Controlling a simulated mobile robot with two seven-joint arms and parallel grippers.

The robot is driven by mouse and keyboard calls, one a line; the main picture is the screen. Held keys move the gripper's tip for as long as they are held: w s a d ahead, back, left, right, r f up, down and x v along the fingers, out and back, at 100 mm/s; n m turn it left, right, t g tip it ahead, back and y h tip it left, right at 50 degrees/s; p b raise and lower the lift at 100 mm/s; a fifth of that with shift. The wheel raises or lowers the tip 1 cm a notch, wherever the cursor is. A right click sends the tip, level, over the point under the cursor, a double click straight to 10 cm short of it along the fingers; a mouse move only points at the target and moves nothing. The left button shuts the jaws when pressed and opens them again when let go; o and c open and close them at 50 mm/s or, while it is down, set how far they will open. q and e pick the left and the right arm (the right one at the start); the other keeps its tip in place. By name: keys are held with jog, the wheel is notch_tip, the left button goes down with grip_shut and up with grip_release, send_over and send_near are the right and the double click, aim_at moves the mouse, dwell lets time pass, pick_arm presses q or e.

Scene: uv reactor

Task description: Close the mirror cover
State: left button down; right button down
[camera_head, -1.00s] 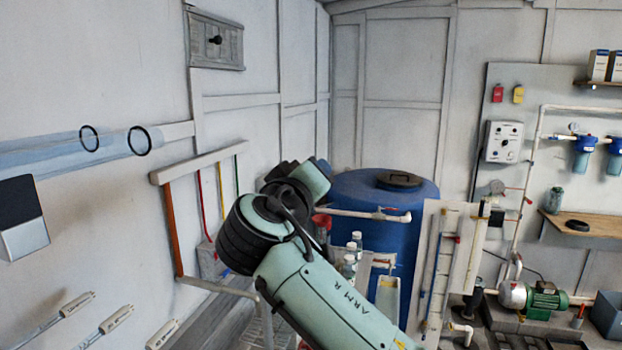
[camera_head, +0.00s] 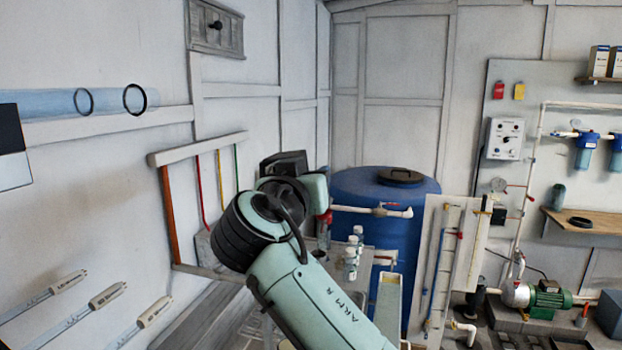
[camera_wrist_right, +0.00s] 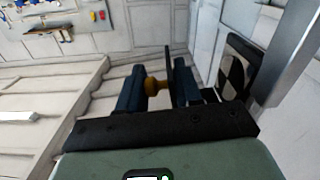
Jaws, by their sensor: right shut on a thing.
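My right arm rises from the bottom of the head view, and its hand end (camera_head: 290,180) hides its fingers there. In the right wrist view my right gripper (camera_wrist_right: 158,78) has its two dark blue fingers on either side of a small brass knob (camera_wrist_right: 155,87), shut on it. A thin dark plate (camera_wrist_right: 168,62), seen almost edge-on, stands beside the knob. I cannot tell for sure whether this plate is the mirror cover. A black-framed part (camera_wrist_right: 236,66) with a pale inside stands just right of the fingers. My left gripper is in neither view.
A grey metal bar (camera_wrist_right: 292,55) runs close by on the right in the wrist view. In the head view, a blue barrel (camera_head: 350,185) stands behind my arm, a wall rack (camera_head: 197,150) is left of it, and a clear tube (camera_head: 50,104) is at far left.

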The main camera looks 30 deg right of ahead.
jog(key=shift+s+d, duration=0.1)
dwell(0.3)
jog(key=c, duration=0.9)
grip_release()
jog(key=shift+s+a, duration=0.25)
jog(key=shift+a, duration=0.2)
jog(key=b+v, duration=0.2)
jog(key=v, duration=1)
jog(key=shift+s+a+b, duration=0.1)
jog(key=shift+s+b, duration=0.15)
jog(key=shift+b, duration=0.05)
